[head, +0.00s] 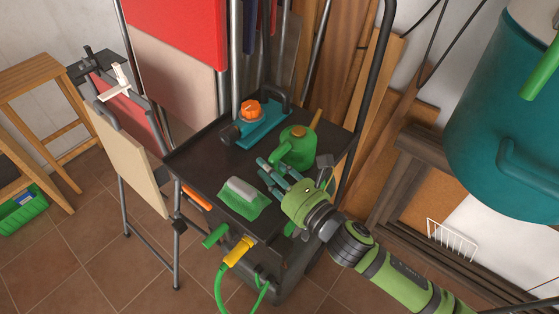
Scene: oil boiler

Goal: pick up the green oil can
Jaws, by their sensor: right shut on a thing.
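The green oil can (299,151) is upright at the right part of the dark trolley top (205,155), with a thin brownish spout pointing up and right. My right gripper (276,172) comes in from the lower right, its teal fingers at the can's lower left side near the handle. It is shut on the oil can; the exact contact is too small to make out. I cannot tell whether the can's base touches the trolley top. My left gripper is not in view.
A large teal tank (510,130) is at the upper right. Wooden boards (340,60) lean behind.

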